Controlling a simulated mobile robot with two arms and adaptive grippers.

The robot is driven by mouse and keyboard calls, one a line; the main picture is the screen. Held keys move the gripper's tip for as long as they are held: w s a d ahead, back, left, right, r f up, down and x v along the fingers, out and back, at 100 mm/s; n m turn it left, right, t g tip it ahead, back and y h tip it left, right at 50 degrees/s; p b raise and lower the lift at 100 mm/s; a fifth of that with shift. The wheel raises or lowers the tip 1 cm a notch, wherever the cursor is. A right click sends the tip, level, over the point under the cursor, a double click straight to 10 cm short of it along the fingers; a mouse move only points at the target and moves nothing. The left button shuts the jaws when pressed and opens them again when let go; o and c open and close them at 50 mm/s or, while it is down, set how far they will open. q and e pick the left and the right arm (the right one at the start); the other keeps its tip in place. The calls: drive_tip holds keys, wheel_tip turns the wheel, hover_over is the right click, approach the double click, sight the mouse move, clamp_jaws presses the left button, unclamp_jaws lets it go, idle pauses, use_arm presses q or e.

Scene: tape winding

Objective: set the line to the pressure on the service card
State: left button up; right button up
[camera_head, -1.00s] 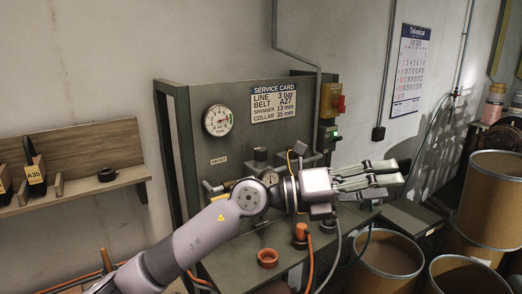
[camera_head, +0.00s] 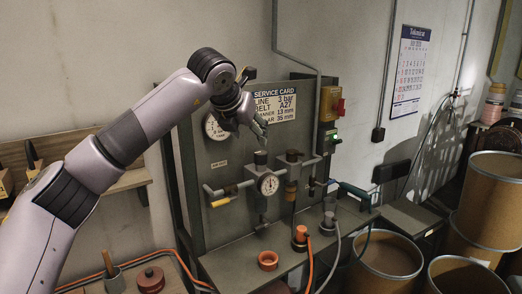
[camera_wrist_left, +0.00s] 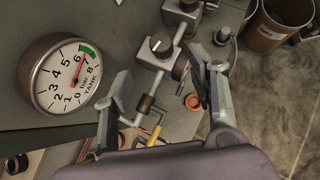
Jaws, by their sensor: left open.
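The service card (camera_head: 275,102) on the panel reads LINE 3 bar; my left arm covers part of it. Below it the regulator's dark knob (camera_head: 260,157) sits above a small round line gauge (camera_head: 268,185), whose reading is too small to tell. In the left wrist view the knob (camera_wrist_left: 160,43) with a white mark shows beyond the fingers. My left gripper (camera_head: 258,130) is open and empty, above the knob and apart from it; its fingers (camera_wrist_left: 160,95) are spread in the wrist view. My right gripper is not in view.
The tank gauge (camera_wrist_left: 65,75) has its red needle near 6; my arm partly hides it in the head view. A yellow-handled valve (camera_head: 220,202) is on the pipe left of the regulator. An orange ring (camera_head: 267,259) lies on the bench. Drums (camera_head: 385,262) stand right.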

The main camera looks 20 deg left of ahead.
sight(260, 152)
use_arm(q)
drive_tip(key=p+x, duration=0.4)
drive_tip(key=x, duration=0.7)
drive_tip(key=shift+w, duration=0.15)
drive_tip(key=shift+w+d+f+p, duration=0.1)
drive_tip(key=shift+w+f+p, duration=0.25)
drive_tip(key=shift+f, duration=0.2)
drive_tip(key=shift+c, duration=0.5)
